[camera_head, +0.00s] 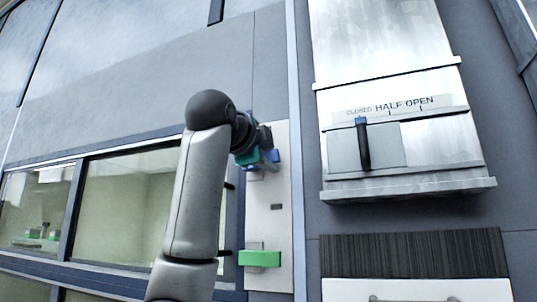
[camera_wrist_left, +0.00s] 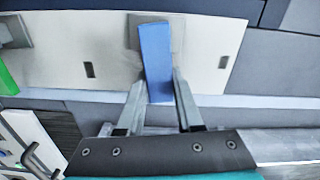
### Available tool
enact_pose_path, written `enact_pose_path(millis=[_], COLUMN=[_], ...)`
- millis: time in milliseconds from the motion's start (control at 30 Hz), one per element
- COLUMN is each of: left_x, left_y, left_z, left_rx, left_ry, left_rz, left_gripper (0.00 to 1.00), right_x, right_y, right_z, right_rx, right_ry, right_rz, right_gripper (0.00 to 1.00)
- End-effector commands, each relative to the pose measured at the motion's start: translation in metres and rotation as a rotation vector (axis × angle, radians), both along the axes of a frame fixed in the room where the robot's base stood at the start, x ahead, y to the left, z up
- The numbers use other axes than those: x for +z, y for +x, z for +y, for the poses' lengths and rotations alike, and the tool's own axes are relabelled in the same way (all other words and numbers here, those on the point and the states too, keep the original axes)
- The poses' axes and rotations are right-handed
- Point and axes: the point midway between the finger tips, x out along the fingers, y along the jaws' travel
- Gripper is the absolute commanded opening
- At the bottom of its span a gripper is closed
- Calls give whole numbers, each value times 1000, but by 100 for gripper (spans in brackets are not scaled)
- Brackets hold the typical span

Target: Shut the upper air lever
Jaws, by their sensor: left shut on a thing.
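The upper lever is a blue bar (camera_head: 275,155) on a tall white panel (camera_head: 277,225) to the right of the window. In the left wrist view the blue lever (camera_wrist_left: 156,62) lies across the panel, slightly tilted, between the two grey fingers. My left gripper (camera_head: 266,157) is at the lever and shut on it; its fingers (camera_wrist_left: 157,92) flank the bar. In the head view the gripper hides part of the lever. A green lever (camera_head: 260,259) sits level, lower on the same panel. My right gripper is out of view.
A metal duct (camera_head: 385,45) at the right carries a plate marked CLOSED, HALF, OPEN, with a dark handle (camera_head: 364,145) under CLOSED. Below it is a dark ribbed strip (camera_head: 415,255). A framed window (camera_head: 125,205) lies left of my arm.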

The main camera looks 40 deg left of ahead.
Motion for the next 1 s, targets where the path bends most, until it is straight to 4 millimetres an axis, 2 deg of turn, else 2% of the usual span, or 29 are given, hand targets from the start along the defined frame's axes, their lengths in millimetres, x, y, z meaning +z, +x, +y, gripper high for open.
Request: enact_pose_path(millis=[333,867,900,1000], left_x=[-7,-8,-8,-8], left_y=[0,0,0,0], left_z=[-2,-1,-1,-1], left_rx=[-4,-3,-3,-2], left_ry=[133,157,157,156], left_rz=[32,38,39,39], left_gripper=[0,0,37,48], right_x=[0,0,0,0], right_y=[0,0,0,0], right_z=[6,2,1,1], right_rx=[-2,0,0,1], right_ry=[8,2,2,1], right_rz=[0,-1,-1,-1], right_gripper=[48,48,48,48])
